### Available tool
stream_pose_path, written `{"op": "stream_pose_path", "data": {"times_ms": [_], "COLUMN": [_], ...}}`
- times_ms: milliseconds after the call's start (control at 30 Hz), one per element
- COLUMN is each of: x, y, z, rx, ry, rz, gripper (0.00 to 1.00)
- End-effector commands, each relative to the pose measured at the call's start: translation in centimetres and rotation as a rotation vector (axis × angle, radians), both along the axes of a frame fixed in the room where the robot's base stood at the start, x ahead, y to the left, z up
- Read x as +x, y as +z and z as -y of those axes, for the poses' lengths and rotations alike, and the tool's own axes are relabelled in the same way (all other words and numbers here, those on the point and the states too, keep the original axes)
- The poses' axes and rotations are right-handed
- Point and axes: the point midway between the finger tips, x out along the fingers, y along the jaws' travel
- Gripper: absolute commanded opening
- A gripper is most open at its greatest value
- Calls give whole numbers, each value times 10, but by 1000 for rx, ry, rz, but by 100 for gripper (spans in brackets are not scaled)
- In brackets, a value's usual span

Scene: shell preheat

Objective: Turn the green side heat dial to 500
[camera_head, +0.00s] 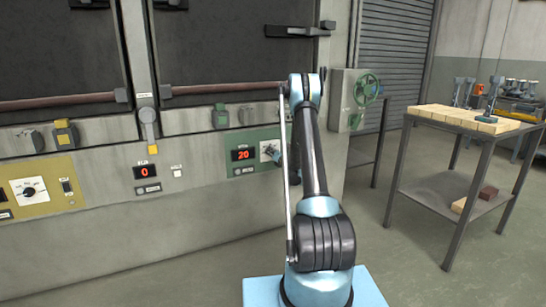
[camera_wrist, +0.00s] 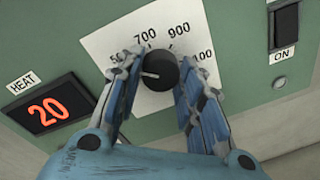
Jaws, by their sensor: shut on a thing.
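The green side panel (camera_head: 257,137) shows in the head view left of my arm, with a red heat display (camera_head: 243,155) reading 20. In the wrist view the display (camera_wrist: 48,112) also reads 20. The black heat dial (camera_wrist: 158,70) sits on a white scale plate. Its white pointer mark faces left. The numbers 700 and 900 show above it; a number starting with 5 at left and one at right are partly covered by my fingers. My gripper (camera_wrist: 156,85) is shut on the dial, one finger on each side of the knob.
An ON switch (camera_wrist: 284,25) is right of the dial. A yellow panel (camera_head: 45,185) with its own dial is at far left, and a middle display (camera_head: 145,172) reads 0. A metal table (camera_head: 455,128) with pale bricks stands at right. Floor between is clear.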

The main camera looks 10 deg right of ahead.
Motion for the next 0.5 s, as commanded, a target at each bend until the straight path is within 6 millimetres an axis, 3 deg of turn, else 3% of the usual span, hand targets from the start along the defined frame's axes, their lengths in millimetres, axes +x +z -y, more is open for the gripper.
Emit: {"op": "stream_pose_path", "data": {"times_ms": [500], "x": [1], "y": [0], "z": [4], "rx": [42], "ry": [-6], "rz": [-14], "gripper": [10]}}
